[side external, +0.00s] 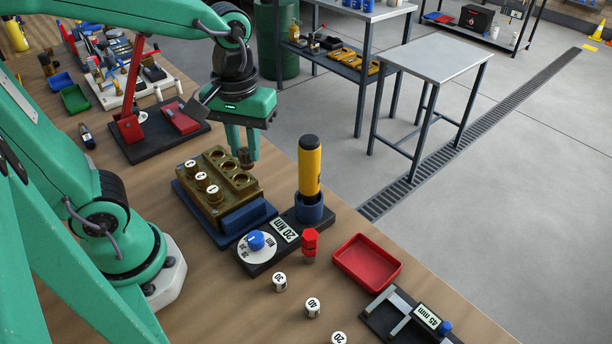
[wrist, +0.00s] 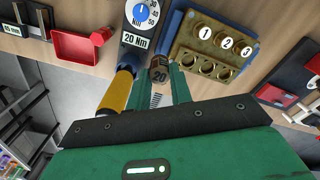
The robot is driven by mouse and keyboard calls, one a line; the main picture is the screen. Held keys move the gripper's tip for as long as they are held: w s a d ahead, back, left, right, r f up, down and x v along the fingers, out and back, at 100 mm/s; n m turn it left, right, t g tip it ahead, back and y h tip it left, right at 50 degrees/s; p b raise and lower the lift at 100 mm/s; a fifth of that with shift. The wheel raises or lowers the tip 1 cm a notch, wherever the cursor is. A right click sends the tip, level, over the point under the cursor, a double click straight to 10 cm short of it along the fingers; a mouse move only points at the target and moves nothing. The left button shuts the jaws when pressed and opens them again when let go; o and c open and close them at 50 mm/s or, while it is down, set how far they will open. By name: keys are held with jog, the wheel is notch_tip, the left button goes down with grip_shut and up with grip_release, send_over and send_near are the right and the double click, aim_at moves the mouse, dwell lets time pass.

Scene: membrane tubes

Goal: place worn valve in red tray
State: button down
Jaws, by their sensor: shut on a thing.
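My gripper (side external: 242,150) is shut on a small dark brown, worn-looking valve (side external: 246,158). The block (wrist: 205,50) has three white-capped valves numbered 1, 2 and 3 in one row and open round sockets in the other. The red tray (side external: 369,263) lies empty on the bench, to the right; it also shows in the wrist view (wrist: 68,47).
Between block and tray stand an upright yellow-handled tool (side external: 310,168) in a blue holder, a 20 Nm dial base (side external: 262,255) and a red post (side external: 309,243). White numbered cylinders (side external: 280,282) stand in front. A 45 mm gauge (side external: 412,318) lies beside the tray.

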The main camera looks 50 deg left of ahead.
jog(key=d+f+m, duration=0.1)
jog(key=d+f, duration=0.2)
jog(key=d, duration=1)
jog(key=d+f+m, duration=0.2)
jog(key=d+f, duration=0.2)
jog(key=d, duration=0.9)
jog(key=shift+w+f, duration=0.2)
jog(key=shift+w, duration=0.1)
jog(key=shift+w, duration=0.1)
send_over(366, 265)
notch_tip(366, 265, down, 7)
jog(key=shift+f, duration=2)
jog(key=shift+f, duration=0.1)
